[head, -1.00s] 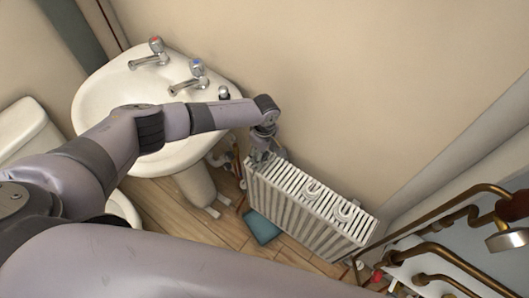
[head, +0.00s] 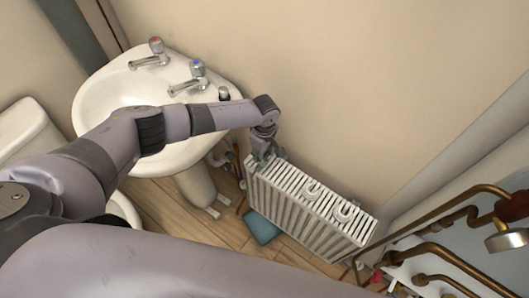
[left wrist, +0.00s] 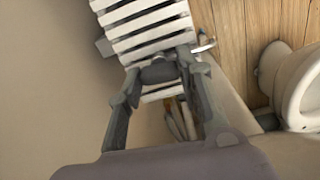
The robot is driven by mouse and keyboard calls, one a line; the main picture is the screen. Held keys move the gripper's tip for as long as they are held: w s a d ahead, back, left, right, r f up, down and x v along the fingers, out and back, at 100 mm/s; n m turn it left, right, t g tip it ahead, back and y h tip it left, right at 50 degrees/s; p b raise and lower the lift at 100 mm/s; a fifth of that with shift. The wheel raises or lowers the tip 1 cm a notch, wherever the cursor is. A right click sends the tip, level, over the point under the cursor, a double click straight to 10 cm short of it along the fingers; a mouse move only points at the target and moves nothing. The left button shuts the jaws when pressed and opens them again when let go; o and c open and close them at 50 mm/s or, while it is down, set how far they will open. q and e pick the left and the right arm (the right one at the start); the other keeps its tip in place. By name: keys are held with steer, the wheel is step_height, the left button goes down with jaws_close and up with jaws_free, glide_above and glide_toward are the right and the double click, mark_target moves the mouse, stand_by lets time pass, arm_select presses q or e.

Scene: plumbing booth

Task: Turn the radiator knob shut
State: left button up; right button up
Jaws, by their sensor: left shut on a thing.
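The white radiator (head: 300,205) stands low against the wall, and its slats show at the top of the left wrist view (left wrist: 150,22). My left gripper (head: 262,155) is at the radiator's left end, below the wall side of the basin. In the left wrist view my left gripper (left wrist: 160,78) has a finger on each side of the dark grey radiator knob (left wrist: 159,72) and is shut on it. In the head view the knob is hidden by the gripper. My right gripper is in neither view.
The white basin (head: 95,95) with two taps is left of the radiator, under my left arm. A teal thing (head: 262,228) lies on the wooden floor by the radiator. Copper pipes (head: 440,255) run at the lower right. Bare wall is above the radiator.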

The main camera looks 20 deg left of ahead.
arm_select(q)
steer(key=shift+s+d+r+m+p, duration=0.1)
steer(key=shift+s+r+m+p, duration=0.1)
steer(key=shift+m+p, duration=0.95)
steer(key=shift+w+f+m+p, duration=0.1)
steer(key=shift+m+p, duration=0.75)
steer(key=shift+p, duration=0.4)
steer(key=shift+f+m, duration=0.1)
steer(key=shift+m, duration=0.8)
steer(key=m, duration=0.4)
steer(key=shift+p, duration=0.3)
steer(key=m, duration=0.4)
steer(key=shift+w+m, duration=0.1)
steer(key=shift+m, duration=1.3)
steer(key=o, duration=1.2)
steer(key=shift+c, duration=0.2)
